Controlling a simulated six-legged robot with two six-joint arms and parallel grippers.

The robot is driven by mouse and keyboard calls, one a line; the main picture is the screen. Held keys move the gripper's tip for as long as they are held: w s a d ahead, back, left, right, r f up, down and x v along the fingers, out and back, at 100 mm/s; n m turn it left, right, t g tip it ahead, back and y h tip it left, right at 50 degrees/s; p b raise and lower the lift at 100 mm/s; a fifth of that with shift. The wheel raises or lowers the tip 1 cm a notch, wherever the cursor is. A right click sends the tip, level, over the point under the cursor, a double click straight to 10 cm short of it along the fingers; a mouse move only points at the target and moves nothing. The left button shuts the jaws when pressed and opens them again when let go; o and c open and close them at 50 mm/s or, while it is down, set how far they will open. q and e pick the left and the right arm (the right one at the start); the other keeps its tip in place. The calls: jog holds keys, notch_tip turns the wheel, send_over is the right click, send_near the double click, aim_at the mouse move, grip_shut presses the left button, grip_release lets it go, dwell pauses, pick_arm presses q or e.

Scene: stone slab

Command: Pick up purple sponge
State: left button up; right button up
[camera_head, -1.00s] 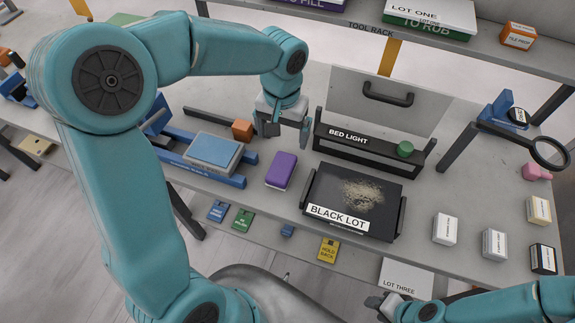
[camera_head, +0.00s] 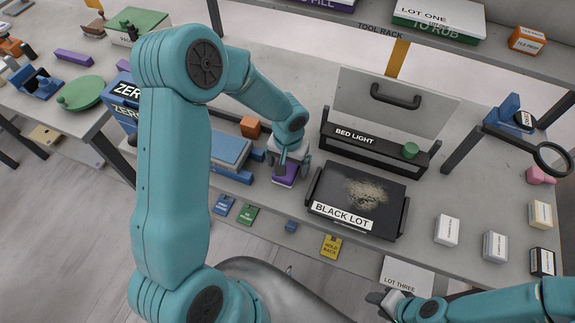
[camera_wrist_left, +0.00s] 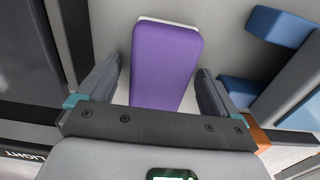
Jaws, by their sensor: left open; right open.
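The purple sponge (camera_head: 285,176) lies on the grey bench in the head view, between the blue-railed fixture and the black tray. My left gripper (camera_head: 289,165) is directly above it and hides part of it. In the left wrist view the sponge (camera_wrist_left: 164,62) is a purple block with a pale edge at its far end. The two fingers of my left gripper (camera_wrist_left: 155,90) stand open, one on each side of the sponge's near part, with gaps visible. My right gripper (camera_head: 388,303) is low at the bottom right of the head view, open, far from the sponge.
The black tray (camera_head: 388,222) with tan grains is close right of the sponge. The bed light bar (camera_head: 375,145) stands behind. A blue and grey block (camera_head: 228,150) on blue rails is to the left, with an orange cube (camera_head: 250,126) behind it.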

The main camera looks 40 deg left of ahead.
pick_arm(q)
jog(key=shift+w+f, duration=0.1)
jog(key=shift+w, duration=0.1)
jog(key=c, duration=1)
jog(key=shift+s, duration=0.2)
jog(key=shift+w, duration=0.15)
notch_tip(320, 180, up, 20)
jog(key=shift+r+b, duration=0.1)
jog(key=shift+b, duration=0.55)
